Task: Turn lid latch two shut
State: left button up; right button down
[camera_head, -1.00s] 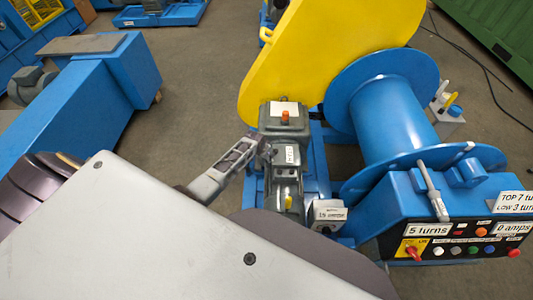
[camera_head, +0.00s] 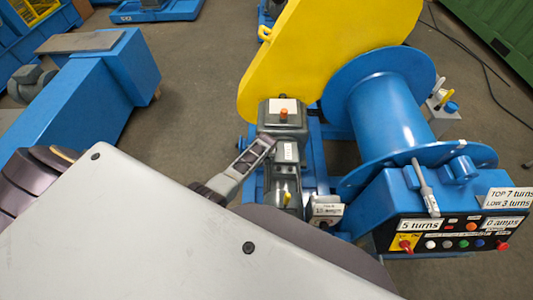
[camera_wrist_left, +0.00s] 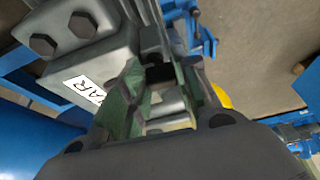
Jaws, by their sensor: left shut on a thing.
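The grey gear housing (camera_head: 284,112), with a white label and an orange cap on top, stands in front of the yellow guard. My left gripper (camera_head: 266,146) reaches its left side from the lower left. In the left wrist view, its green-padded fingers (camera_wrist_left: 152,88) are closed around a small part beside the grey housing (camera_wrist_left: 85,45), which has dark bolts. That part looks like a lid latch, but it is mostly hidden between the fingers, so its angle and number cannot be read. My right gripper is in neither view.
The yellow guard (camera_head: 330,50) and blue drum (camera_head: 390,105) stand behind and right. The blue control box (camera_head: 432,205), with buttons and a grey lever, is at lower right. A blue machine (camera_head: 85,95) is at left. Bare floor (camera_head: 200,80) lies between.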

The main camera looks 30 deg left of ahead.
pick_arm(q)
jog(key=shift+n, duration=0.3)
jog(key=o, duration=1)
jog(key=shift+d+r, duration=0.1)
jog(key=shift+r, duration=0.05)
jog(key=shift+v, duration=3.8)
